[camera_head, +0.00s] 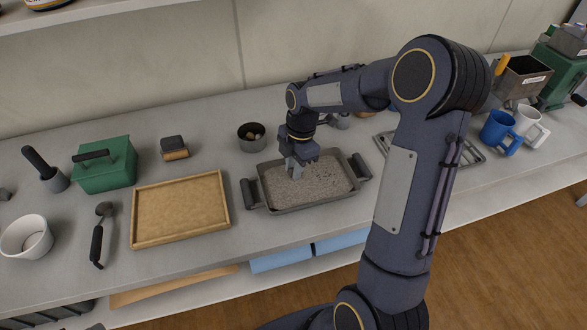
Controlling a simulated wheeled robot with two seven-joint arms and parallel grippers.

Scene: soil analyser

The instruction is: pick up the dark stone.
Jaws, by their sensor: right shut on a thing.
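My right gripper (293,170) points down into a grey tray of soil (340,195) with dark handles, in the middle of the counter. Its fingers are at the soil surface in the left part of the tray. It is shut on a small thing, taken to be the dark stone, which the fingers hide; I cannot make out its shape. No other dark stone shows clearly on the soil. My left gripper is not in view.
A wooden-rimmed tray (135,226) lies left of the soil tray. A round pot (252,148) with small lumps stands behind it. A green box (105,174), a trowel (97,245) and a white bowl (14,237) are further left.

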